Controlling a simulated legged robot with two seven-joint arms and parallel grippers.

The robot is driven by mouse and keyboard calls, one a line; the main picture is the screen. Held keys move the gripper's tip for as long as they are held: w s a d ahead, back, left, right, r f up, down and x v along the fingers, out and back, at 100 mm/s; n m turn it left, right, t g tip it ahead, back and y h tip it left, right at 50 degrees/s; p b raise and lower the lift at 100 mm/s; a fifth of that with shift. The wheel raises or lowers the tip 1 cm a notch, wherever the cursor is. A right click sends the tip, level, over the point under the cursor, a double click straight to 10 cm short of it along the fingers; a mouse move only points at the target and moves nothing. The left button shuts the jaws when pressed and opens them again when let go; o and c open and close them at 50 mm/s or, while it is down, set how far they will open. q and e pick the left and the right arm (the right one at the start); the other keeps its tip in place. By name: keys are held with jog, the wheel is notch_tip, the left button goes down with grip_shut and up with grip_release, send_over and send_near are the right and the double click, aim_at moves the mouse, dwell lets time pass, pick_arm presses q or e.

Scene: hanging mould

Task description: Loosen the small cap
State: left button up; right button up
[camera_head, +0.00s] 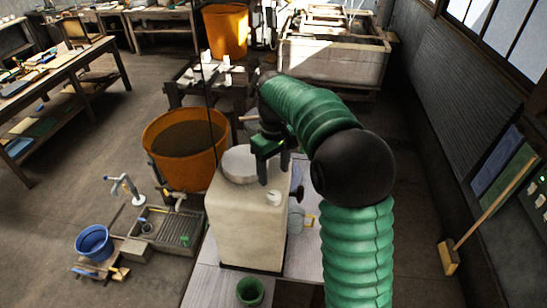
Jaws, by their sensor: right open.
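A pale, block-shaped container (240,228) stands on the light table. A wide round lid (240,164) covers part of its top. A small white cap (274,198) sits near the front right corner of the top. My right gripper (274,177) reaches in from the right with its dark fingers pointing down. Its fingers are apart with nothing visible between them. They are just behind the small cap, close to the round lid. I cannot tell whether a finger touches the container. My left gripper is not in view.
A dark knob (297,193) sticks out at the container's right side. A green cup (250,291) stands at the table's front. A large orange tub (185,150) is at the left, behind the container. A blue bucket (94,243) and a grey sink (165,232) are low at the left.

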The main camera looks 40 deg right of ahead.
notch_tip(320, 180, up, 7)
jog(key=shift+r, duration=0.15)
dwell(0.4)
